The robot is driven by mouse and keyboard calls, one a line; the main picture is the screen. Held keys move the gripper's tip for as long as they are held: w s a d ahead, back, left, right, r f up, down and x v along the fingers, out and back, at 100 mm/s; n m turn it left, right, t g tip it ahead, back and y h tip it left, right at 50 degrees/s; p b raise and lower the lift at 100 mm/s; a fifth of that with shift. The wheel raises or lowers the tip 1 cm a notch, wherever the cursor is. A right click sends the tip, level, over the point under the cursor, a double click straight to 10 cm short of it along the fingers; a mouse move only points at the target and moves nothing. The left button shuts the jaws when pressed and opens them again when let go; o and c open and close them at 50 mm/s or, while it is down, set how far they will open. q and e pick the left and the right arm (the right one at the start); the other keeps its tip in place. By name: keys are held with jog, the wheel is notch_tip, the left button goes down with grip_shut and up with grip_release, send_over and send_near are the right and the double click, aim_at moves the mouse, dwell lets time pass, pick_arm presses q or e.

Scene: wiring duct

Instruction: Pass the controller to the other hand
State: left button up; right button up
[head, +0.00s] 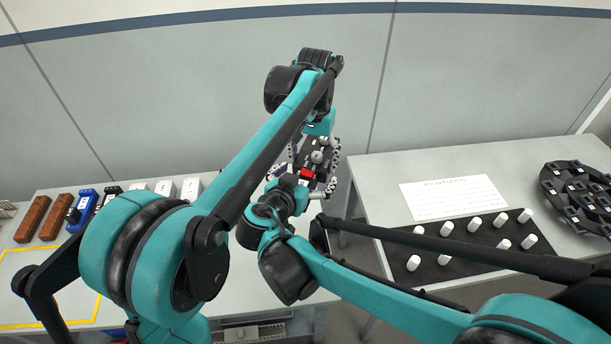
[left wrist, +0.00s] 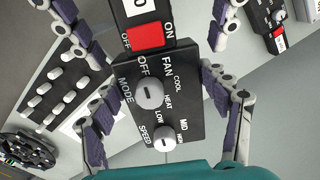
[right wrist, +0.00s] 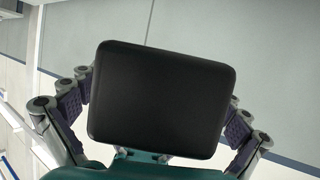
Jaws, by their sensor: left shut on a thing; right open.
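The controller (head: 318,157) is a black box held in mid-air between the two tables. My left gripper (left wrist: 163,85) is shut on the controller's sides. My right gripper (right wrist: 158,90) faces the plain black back of the controller (right wrist: 160,100). Its open fingers stand on either side of it, with a visible gap at the left. In the head view my right gripper (head: 298,180) sits just below the controller. Arms and fingers hide part of the controller there.
The left table holds brown blocks (head: 33,219), a blue module (head: 82,210) and white modules (head: 166,187). The right table has a white sheet (head: 455,197), a black mat with white pegs (head: 455,268) and a black wheel-like fixture (head: 578,185). A gap separates the tables.

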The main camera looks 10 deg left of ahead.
jog(key=c, duration=1.3)
pick_arm(q)
jog(key=o, duration=1.4)
jog(key=shift+s, duration=0.1)
jog(key=shift+o, duration=0.2)
pick_arm(e)
jog(key=shift+c, duration=0.2)
